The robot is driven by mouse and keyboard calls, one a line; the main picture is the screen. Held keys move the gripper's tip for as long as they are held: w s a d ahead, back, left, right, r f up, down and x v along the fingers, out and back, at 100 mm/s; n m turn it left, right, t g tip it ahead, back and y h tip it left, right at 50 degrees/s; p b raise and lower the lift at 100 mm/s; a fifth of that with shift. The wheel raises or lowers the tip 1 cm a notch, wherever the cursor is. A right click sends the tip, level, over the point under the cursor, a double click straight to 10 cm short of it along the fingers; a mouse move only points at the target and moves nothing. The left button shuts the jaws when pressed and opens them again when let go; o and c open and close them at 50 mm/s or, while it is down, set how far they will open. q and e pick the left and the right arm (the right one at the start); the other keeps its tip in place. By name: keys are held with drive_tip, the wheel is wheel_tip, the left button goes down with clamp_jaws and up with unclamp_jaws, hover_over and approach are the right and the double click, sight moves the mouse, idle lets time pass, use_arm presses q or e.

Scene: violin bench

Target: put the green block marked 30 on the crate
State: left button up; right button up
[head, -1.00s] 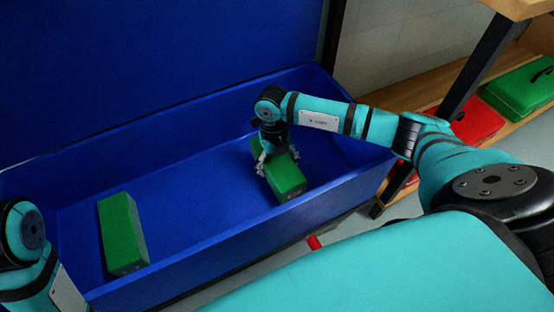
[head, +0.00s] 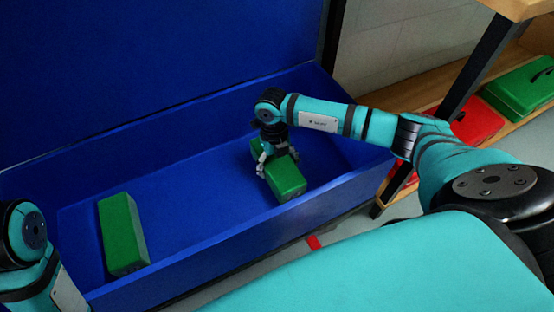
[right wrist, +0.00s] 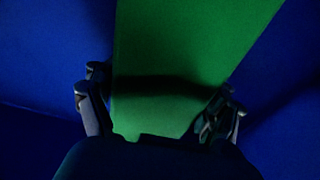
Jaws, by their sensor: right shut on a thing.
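A green block (head: 286,178) is inside the blue crate (head: 225,246), toward its right end. My right gripper (head: 273,168) reaches down over this block and is shut on it, one finger on each side. In the right wrist view the green block (right wrist: 185,60) runs between the two fingers (right wrist: 160,112). A second green block (head: 122,234) lies in the crate near its left end. I cannot read a number on either block. My left arm shows at the lower left edge, but its gripper is out of view.
The crate's raised blue lid (head: 160,70) stands behind. A wooden shelf at the right holds a red case (head: 470,125) and a green case (head: 522,88). The crate's middle floor is clear.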

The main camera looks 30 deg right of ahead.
drive_tip(key=shift+f, duration=0.15)
drive_tip(key=o, duration=1.1)
drive_tip(key=shift+c, duration=0.2)
drive_tip(key=r, duration=0.4)
drive_tip(key=w+r, duration=0.1)
drive_tip(key=r, duration=0.7)
drive_tip(key=shift+w, duration=0.25)
